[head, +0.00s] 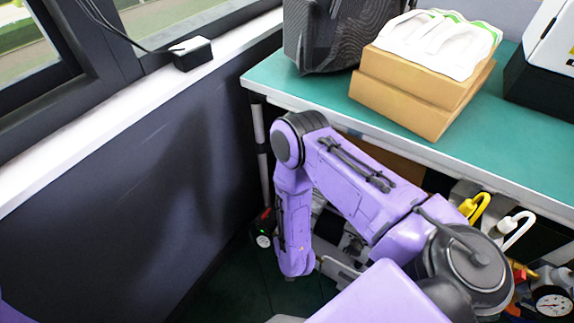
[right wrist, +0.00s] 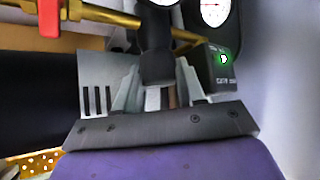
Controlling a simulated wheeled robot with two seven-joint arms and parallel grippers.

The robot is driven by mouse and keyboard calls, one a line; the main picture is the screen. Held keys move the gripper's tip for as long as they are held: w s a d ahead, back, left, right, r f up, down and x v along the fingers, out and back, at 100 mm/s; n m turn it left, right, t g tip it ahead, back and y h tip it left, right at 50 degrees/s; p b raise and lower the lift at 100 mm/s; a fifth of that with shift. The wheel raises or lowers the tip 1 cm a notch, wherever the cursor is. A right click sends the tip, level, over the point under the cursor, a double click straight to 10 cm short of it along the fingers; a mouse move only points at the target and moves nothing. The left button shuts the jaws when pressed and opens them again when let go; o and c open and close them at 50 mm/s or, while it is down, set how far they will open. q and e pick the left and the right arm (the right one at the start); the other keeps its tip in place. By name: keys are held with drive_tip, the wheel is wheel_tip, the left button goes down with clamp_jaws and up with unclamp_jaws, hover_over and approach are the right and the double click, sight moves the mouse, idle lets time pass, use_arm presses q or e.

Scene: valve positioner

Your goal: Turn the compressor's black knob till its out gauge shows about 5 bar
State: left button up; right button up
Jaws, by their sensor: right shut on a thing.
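In the right wrist view, my right gripper (right wrist: 159,84) has its two grey fingers closed on either side of the black knob (right wrist: 156,62). The top of the knob runs up under a round gauge cut by the upper edge. A second white gauge (right wrist: 214,10) with a red needle shows partly at the top right; its reading is too small to tell. In the head view my right arm bends down beside the table, and its own links hide the knob. A dial gauge (head: 553,302) shows at the lower right corner. My left gripper is out of view.
A brass pipe (right wrist: 105,14) with a red handle (right wrist: 48,18) runs left of the knob, and a black box with a green light (right wrist: 223,60) stands right. The green-topped table (head: 300,88) carries cardboard boxes (head: 420,90). A dark wall stands left.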

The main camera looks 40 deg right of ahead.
drive_tip(key=o, duration=0.8)
